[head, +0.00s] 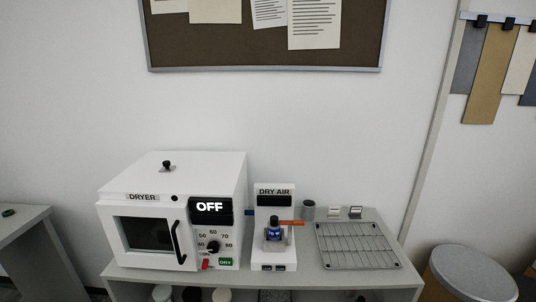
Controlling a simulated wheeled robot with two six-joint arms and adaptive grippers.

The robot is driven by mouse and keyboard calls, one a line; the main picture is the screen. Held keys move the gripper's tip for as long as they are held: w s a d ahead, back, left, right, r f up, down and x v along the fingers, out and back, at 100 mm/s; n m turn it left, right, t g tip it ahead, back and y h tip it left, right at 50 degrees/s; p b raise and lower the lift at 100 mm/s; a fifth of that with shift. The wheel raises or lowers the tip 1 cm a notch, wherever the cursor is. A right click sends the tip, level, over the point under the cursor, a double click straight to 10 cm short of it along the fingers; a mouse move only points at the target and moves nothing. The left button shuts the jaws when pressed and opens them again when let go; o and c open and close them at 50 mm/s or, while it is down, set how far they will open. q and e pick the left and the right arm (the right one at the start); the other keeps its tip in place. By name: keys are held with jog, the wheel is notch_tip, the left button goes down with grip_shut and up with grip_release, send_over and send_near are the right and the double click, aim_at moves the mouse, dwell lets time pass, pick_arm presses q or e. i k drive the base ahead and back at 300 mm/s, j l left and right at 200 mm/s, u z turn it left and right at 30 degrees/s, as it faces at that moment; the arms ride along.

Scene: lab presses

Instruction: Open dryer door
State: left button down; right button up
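The dryer (172,166) is a white box on the left part of the bench, and its display (210,205) reads OFF. Its door (146,240) is on the left of the front face, with a dark window and a black curved handle (178,242) at the door's right side. The door looks shut. Neither of my grippers is in the head view.
A dry air unit (273,202) with a blue bottle (273,230) and orange lever (291,222) stands right of the dryer. A wire rack (357,246) lies at the bench's right. A separate table (22,221) is at far left.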

aim_at(184, 257)
jog(key=k+j+u, duration=0.1)
jog(key=u, duration=0.3)
jog(key=k+j+u, duration=0.15)
jog(key=u, duration=0.3)
